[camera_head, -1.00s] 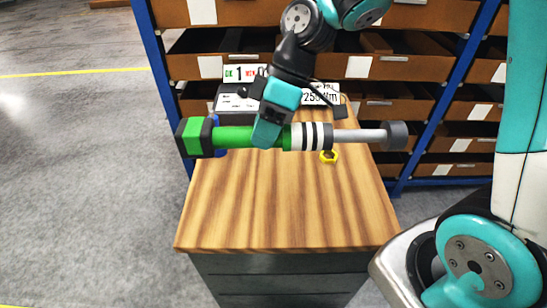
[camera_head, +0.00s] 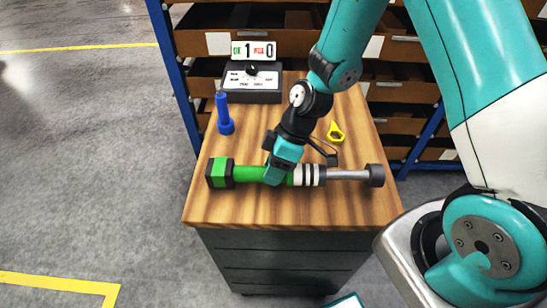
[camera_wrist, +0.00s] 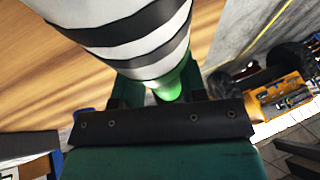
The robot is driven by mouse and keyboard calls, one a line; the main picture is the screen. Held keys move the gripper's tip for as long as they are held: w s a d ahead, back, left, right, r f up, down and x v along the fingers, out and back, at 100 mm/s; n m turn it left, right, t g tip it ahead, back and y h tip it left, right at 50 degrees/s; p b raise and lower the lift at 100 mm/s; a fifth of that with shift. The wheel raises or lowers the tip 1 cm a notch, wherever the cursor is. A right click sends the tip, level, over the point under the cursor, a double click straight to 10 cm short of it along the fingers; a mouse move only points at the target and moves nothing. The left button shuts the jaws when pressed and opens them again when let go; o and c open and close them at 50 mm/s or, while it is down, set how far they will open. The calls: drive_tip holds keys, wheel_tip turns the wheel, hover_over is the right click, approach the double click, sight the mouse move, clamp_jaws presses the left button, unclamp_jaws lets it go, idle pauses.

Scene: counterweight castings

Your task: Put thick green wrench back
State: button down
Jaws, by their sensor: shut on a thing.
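The thick green wrench (camera_head: 249,174) has a green handle with a black and green end block, black and white bands, and a grey shaft with a dark round head. It lies level across the front part of the wooden bench top (camera_head: 290,212); I cannot tell whether it touches the wood. My gripper (camera_head: 279,174) is shut on the green handle, left of the bands. In the wrist view the banded part of the wrench (camera_wrist: 130,35) fills the top, and the gripper (camera_wrist: 160,100) hides part of the handle.
A blue tool (camera_head: 224,112) stands upright at the bench's left side. A dark box with a white panel (camera_head: 252,82) and a counter sign (camera_head: 253,51) stands at the back. A yellow piece (camera_head: 335,132) lies right of my arm. Shelves with bins (camera_head: 400,89) stand behind.

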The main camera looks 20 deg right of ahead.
drive_tip(key=shift+f, duration=0.8)
drive_tip(key=c, duration=0.7)
unclamp_jaws()
drive_tip(key=b+v, duration=0.2)
drive_tip(key=v, duration=1)
drive_tip(key=s+a+r+m, duration=0.2)
drive_tip(key=s+r, duration=0.2)
drive_tip(key=s, duration=0.1)
drive_tip(key=s+a+r+m+t+h, duration=0.1)
drive_tip(key=s+r+m, duration=0.1)
drive_tip(key=s+r, duration=0.3)
drive_tip(key=s+a+r+m, duration=0.1)
drive_tip(key=s+a+r, duration=0.1)
drive_tip(key=s+r, duration=0.2)
drive_tip(key=shift+s+a+r+m, duration=0.1)
drive_tip(key=shift+s+a+m, duration=0.1)
drive_tip(key=shift+s, duration=0.2)
drive_tip(key=shift+s+a+r+m, duration=0.1)
drive_tip(key=shift+s+r+m, duration=0.1)
drive_tip(key=shift+s, duration=0.2)
